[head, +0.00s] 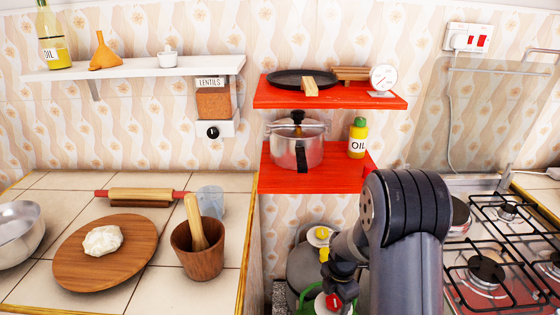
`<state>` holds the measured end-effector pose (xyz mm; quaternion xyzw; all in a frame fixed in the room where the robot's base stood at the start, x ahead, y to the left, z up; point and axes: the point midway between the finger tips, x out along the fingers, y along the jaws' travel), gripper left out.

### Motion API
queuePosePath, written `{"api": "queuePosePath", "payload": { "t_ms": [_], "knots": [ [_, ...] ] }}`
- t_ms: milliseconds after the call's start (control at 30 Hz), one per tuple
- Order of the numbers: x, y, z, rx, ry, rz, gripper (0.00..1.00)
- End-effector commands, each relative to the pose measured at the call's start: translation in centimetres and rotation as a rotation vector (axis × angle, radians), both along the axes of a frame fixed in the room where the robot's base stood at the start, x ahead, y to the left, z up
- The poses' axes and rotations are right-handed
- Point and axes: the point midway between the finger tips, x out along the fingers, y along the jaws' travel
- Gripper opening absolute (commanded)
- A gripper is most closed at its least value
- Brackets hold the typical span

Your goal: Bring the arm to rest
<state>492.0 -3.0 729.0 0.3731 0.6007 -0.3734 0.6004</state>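My arm rises at the lower middle-right, in front of the stove's left edge and the gap below the red shelves. Its dark upper links bend down to the left to a small black wrist. My gripper (338,283) appears to be at that lower end, near the bottom edge of the head view. Its fingers cannot be made out, so I cannot tell whether it is open, shut or holding anything. A red part and a green curved thing (307,296) show close by it.
Two red shelves (278,181) hold a pot (296,148), a flat pan (300,78), a scale and an oil bottle (358,138). The tiled counter at left bears a wooden board (75,262), dough and a mortar (198,255). A gas stove (500,245) stands right.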

Motion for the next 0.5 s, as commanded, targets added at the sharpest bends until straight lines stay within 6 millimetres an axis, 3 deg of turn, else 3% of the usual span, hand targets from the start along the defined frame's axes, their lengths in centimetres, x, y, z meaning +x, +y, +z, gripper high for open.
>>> {"api": "queuePosePath", "payload": {
  "t_ms": [500],
  "knots": [
    [0.09, 0.06, 0.03, 0.000, 0.000, 0.260, 0.65]
  ]
}}
